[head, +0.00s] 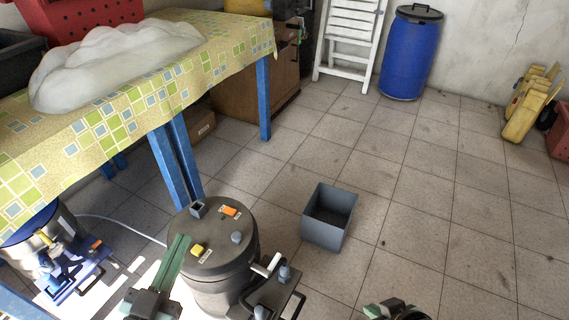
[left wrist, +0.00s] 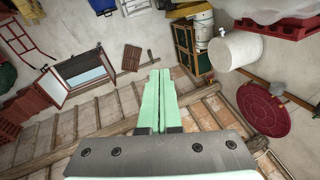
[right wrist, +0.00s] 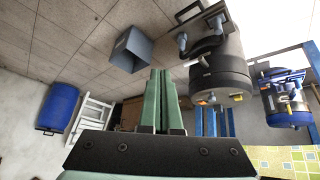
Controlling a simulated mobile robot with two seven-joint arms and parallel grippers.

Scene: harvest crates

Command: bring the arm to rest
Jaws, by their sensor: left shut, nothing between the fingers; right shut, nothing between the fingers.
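My left gripper (head: 180,242) points up and away at the bottom of the head view, in front of the dark drum. Its green fingers lie together with nothing between them, as the left wrist view (left wrist: 160,72) also shows. My right gripper (right wrist: 160,73) shows in the right wrist view, its green fingers together and empty. In the head view only a small dark and green part of my right arm shows at the bottom edge, right of the drum. Neither gripper is seen touching anything.
A dark lidded drum (head: 208,250) stands close to my left gripper. A grey open bin (head: 340,231) is on the tiled floor beyond. A cloth-covered table (head: 215,68) is at left; a blue barrel (head: 409,58) is at back.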

